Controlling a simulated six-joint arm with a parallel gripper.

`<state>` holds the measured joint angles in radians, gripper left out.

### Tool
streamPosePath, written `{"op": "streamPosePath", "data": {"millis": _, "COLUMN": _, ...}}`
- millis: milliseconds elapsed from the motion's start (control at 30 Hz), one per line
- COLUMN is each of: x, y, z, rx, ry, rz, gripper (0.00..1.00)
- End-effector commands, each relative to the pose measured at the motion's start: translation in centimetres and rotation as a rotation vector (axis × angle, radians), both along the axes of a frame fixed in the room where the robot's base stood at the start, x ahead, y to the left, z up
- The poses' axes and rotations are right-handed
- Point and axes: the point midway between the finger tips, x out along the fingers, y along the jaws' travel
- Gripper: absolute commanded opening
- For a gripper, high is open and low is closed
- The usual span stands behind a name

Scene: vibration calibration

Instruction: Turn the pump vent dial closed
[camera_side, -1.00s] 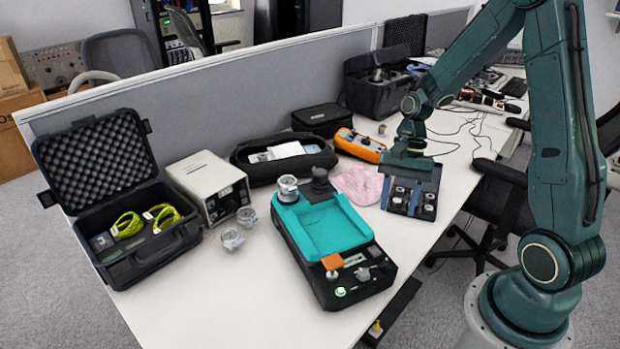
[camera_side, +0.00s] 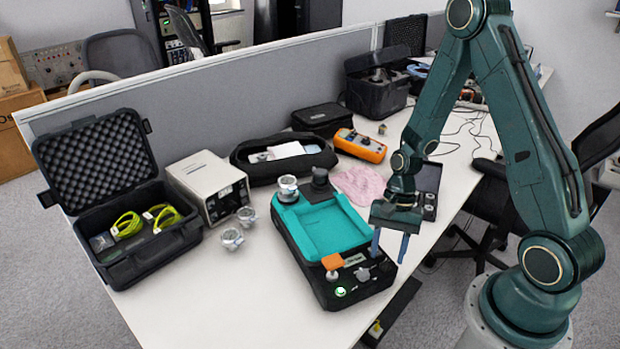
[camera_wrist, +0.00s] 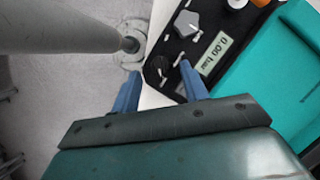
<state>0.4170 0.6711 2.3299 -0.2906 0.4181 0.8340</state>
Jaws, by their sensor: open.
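The teal-and-black unit (camera_side: 335,222) stands on the white table, with a display and several controls at its near end. In the wrist view its display (camera_wrist: 215,54) reads upside down. A black dial (camera_wrist: 157,66) with a pale mark sits near the unit's corner, and a grey lobed knob (camera_wrist: 186,22) is beside it; I cannot tell for certain which is the vent dial. My gripper (camera_side: 388,258) is open and empty, pointing down at the unit's right edge. In the wrist view my gripper (camera_wrist: 160,70) frames the black dial between its blue fingers; contact cannot be told.
An orange part (camera_side: 333,262) and a lit green button (camera_side: 340,292) are on the unit. A pink cloth (camera_side: 356,185) and a dark open case (camera_side: 428,180) lie behind my gripper. Silver fittings (camera_side: 231,239) stand left. The table's front left is clear.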

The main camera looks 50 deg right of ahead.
Motion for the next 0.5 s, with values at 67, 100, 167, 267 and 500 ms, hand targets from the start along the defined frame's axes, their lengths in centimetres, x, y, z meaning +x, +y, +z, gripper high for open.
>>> {"op": "streamPosePath", "data": {"millis": 67, "x": -0.1, "y": 0.3, "z": -0.7, "rx": 0.001, "ry": 0.002, "rz": 0.001, "gripper": 0.44}}
{"op": "streamPosePath", "data": {"millis": 100, "x": -0.2, "y": 0.4, "z": -0.9, "rx": 0.001, "ry": 0.002, "rz": 0.001, "gripper": 0.44}}
{"op": "streamPosePath", "data": {"millis": 167, "x": -0.2, "y": 0.5, "z": -1.2, "rx": 0.001, "ry": 0.001, "rz": 0.000, "gripper": 0.44}}
{"op": "streamPosePath", "data": {"millis": 267, "x": -0.3, "y": 0.6, "z": -1.5, "rx": 0.001, "ry": 0.001, "rz": 0.000, "gripper": 0.44}}
{"op": "streamPosePath", "data": {"millis": 500, "x": -0.3, "y": 0.7, "z": -1.7, "rx": 0.000, "ry": 0.001, "rz": 0.000, "gripper": 0.44}}
